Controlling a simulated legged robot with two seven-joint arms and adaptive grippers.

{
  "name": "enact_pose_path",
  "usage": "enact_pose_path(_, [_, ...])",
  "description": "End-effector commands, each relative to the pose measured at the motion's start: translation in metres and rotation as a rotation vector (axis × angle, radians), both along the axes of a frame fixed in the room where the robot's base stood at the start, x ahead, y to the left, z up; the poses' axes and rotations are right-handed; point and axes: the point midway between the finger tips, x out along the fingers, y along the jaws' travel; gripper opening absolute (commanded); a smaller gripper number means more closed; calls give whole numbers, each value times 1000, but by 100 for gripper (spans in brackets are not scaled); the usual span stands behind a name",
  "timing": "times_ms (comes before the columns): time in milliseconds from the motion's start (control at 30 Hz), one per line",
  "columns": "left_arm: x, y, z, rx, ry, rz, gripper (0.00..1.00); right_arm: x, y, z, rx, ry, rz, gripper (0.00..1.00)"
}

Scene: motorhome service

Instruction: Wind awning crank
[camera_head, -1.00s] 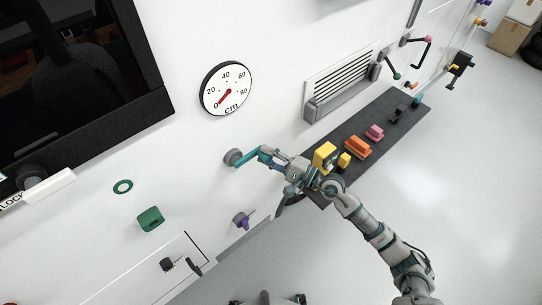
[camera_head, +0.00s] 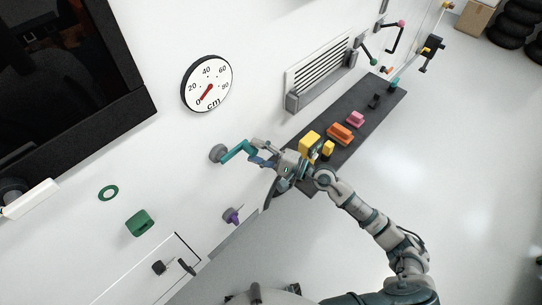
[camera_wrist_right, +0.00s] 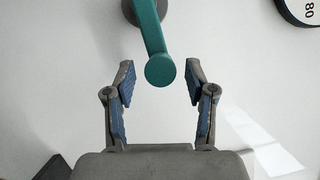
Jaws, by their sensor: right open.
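The teal awning crank (camera_head: 236,151) sticks out from a grey round hub (camera_head: 218,153) on the white wall. In the right wrist view the crank (camera_wrist_right: 150,32) hangs down from its hub, tilted slightly right, with its round end toward me. My right gripper (camera_head: 259,153) is at the handle end of the crank. In the wrist view the gripper (camera_wrist_right: 160,80) is open, with one blue-padded finger on each side of the round end and visible gaps on both sides. My left gripper is not in view.
A dark shelf (camera_head: 372,120) right of the crank carries yellow (camera_head: 310,144), orange (camera_head: 340,133) and pink (camera_head: 356,118) blocks. A louvred vent (camera_head: 318,72) sits above it. A green knob (camera_head: 140,222) and a purple-tipped knob (camera_head: 233,215) are on the wall lower left.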

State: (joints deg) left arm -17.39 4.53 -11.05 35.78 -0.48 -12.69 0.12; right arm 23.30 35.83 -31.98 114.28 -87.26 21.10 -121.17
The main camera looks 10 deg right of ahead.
Motion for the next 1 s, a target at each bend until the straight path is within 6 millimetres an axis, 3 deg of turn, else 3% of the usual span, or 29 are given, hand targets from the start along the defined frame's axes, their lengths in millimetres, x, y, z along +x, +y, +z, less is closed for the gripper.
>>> enact_pose_path(200, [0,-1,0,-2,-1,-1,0,-27,-40,-7,-4,5,0,55])
enact_pose_path(400, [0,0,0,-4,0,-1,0,-44,-64,-10,-6,5,2,55])
enact_pose_path(1000, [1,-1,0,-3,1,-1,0,-49,-74,-10,-5,2,2,55])
